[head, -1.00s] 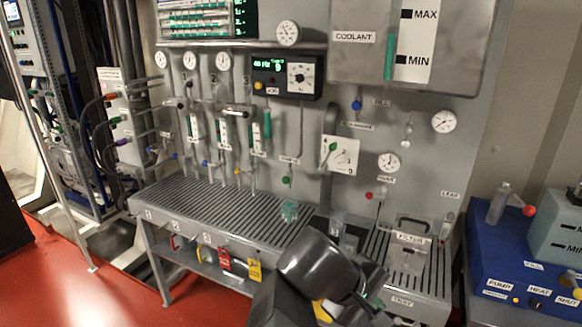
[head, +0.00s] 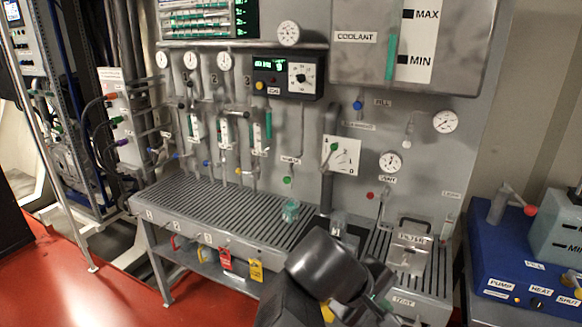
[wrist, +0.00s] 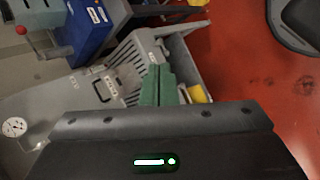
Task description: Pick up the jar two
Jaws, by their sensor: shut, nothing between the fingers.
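A small greenish clear jar (head: 291,211) stands on the slatted bench top (head: 215,206) in the head view. A second small clear vessel (head: 338,221) stands to its right, by the dark pad. I cannot read a number on either, so I cannot tell which is jar two. My gripper shows in the wrist view with its green fingers (wrist: 158,86) together and nothing between them. No jar is recognisable in the wrist view.
A filter box (head: 410,249) stands at the bench's right end. A blue unit with pump and heat labels (head: 515,262) is farther right. Pipes, valves and gauges (head: 390,161) line the panel behind. Red and yellow tags (head: 256,270) hang below the bench. The bench's left slats are clear.

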